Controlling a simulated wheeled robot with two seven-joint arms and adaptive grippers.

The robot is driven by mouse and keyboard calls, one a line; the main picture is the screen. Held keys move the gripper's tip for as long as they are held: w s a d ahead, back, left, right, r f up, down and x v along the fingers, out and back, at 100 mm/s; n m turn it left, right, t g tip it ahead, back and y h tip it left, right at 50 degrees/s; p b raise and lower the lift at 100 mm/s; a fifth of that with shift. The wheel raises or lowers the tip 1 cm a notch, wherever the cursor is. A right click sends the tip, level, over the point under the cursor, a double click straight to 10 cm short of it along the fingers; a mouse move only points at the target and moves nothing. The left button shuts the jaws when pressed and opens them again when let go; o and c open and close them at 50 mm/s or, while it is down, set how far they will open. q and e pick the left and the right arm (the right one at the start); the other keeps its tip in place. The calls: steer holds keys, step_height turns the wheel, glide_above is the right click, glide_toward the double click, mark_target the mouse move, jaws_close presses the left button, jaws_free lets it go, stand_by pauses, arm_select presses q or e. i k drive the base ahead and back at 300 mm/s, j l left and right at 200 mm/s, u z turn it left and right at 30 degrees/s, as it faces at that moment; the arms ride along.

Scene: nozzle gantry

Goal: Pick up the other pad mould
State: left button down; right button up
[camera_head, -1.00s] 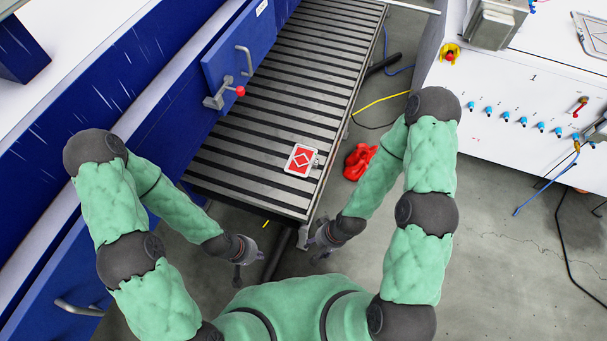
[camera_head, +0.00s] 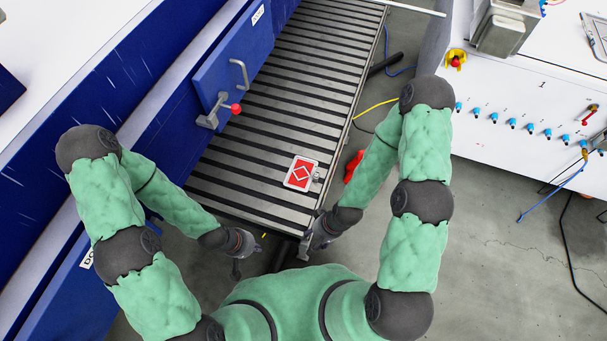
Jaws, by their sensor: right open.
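My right gripper (camera_head: 306,246) is below the conveyor's front right corner in the picture, apart from the mould, and looks empty. My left gripper (camera_head: 244,262) is past the conveyor's front edge, to the left, and looks empty; its finger opening is too small to tell. No second mould is clearly in view.
A blue cabinet (camera_head: 150,90) with a handle and a red-knobbed latch (camera_head: 235,108) borders the conveyor on the left. A white panel (camera_head: 520,125) with blue knobs stands at right. A red object (camera_head: 353,166) lies on the floor, partly behind my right arm.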

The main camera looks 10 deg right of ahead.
mark_target(302, 172)
steer(key=k, duration=0.15)
steer(key=k+u, duration=0.25)
steer(key=u, duration=0.15)
steer(key=k+j+u, duration=0.15)
steer(key=u, duration=0.3)
steer(key=l+u, duration=0.35)
steer(key=l, duration=0.15)
steer(key=l+u, duration=0.3)
steer(key=l, duration=0.2)
steer(key=l+u, duration=0.35)
steer(key=l, duration=0.15)
steer(key=k+l, duration=0.1)
steer(key=l, duration=0.4)
steer(key=k+l, duration=0.1)
steer(key=l, duration=0.35)
